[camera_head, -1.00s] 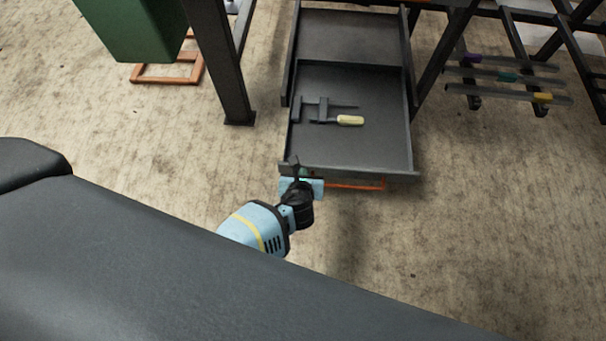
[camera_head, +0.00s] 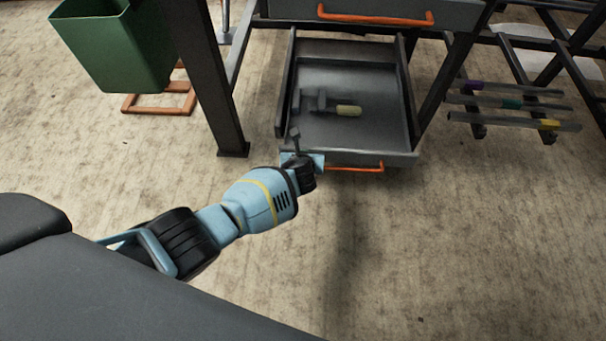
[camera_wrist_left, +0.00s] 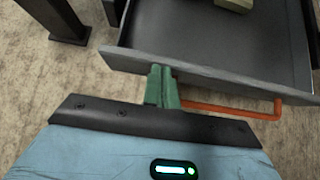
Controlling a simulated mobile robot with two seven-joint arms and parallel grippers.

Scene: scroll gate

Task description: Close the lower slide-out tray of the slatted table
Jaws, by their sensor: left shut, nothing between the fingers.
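The lower slide-out tray (camera_head: 372,132) is grey and stands partly open below the slatted table. Its front panel carries an orange bar handle (camera_head: 355,168). A dark tool and a tool with a pale yellow handle (camera_head: 348,111) lie inside. My left gripper (camera_head: 295,137) is at the left part of the tray's front, with its fingers shut and empty. In the left wrist view, the green fingers (camera_wrist_left: 162,86) are together against or very close to the front panel (camera_wrist_left: 215,75), just left of the handle (camera_wrist_left: 235,110). Contact is hard to confirm. My right gripper is out of view.
An upper drawer (camera_head: 455,14) with an orange handle (camera_head: 375,17) is above the tray. A dark table leg (camera_head: 212,90) stands left of it, and a green bin (camera_head: 115,50) is farther left. A low rack with bars (camera_head: 510,102) is at right. The floor in front is clear.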

